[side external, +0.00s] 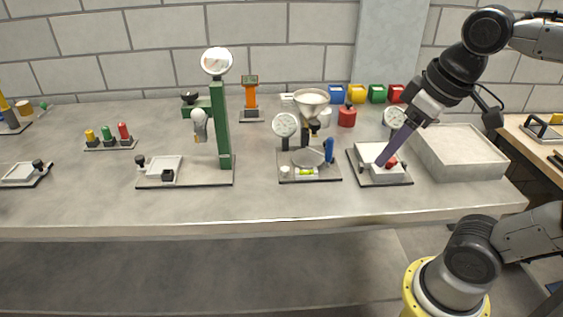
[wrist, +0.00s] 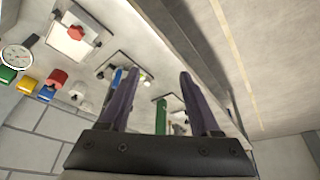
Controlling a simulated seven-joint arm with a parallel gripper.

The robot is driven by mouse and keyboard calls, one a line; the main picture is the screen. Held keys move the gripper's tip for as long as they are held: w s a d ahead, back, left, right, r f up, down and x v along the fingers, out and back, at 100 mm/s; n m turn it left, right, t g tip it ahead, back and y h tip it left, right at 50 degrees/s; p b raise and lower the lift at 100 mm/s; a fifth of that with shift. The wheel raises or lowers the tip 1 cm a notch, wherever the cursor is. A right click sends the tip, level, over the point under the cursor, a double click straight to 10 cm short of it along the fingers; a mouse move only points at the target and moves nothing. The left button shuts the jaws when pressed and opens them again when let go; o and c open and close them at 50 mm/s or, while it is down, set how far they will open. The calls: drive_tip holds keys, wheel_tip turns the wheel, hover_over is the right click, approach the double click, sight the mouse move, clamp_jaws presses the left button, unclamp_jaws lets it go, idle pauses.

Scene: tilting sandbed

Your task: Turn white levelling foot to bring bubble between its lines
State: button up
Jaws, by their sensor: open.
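The white levelling foot (side external: 285,171) is a small white knob at the front left of a grey base plate in the middle of the bench. A yellow-green bubble vial (side external: 306,172) lies to its right on the same plate. The bubble and its lines are too small to read. My gripper (side external: 381,164) has purple fingers, which overlap the red-knobbed plate to the right of the foot in the side view. In the wrist view my gripper (wrist: 157,74) has its fingers wide apart with nothing held between them.
The levelling plate also carries a dial (side external: 285,125), a funnel (side external: 311,97) and a blue post (side external: 329,150). The plate with a red knob (side external: 391,162) stands to its right, beside a sand-coloured tray (side external: 460,170). A green stand (side external: 222,125) is to the left. The bench front is clear.

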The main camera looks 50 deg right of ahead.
drive_tip(key=w+r+n+g, duration=0.1)
drive_tip(key=w+r+n, duration=0.1)
drive_tip(key=w+r, duration=0.35)
drive_tip(key=n+g+h, duration=0.1)
drive_tip(key=n+g, duration=0.1)
drive_tip(key=g, duration=0.3)
hover_over(284, 168)
drive_tip(key=s+a, duration=0.1)
drive_tip(key=a, duration=0.1)
wheel_tip(284, 168, down, 4)
drive_tip(key=w+f+g, duration=0.2)
drive_tip(key=w+f, duration=0.4)
drive_tip(key=f, duration=0.4)
drive_tip(key=shift+h, duration=0.3)
drive_tip(key=x, duration=1.1)
drive_tip(key=shift+s+d, duration=0.1)
drive_tip(key=shift+s, duration=0.3)
clamp_jaws()
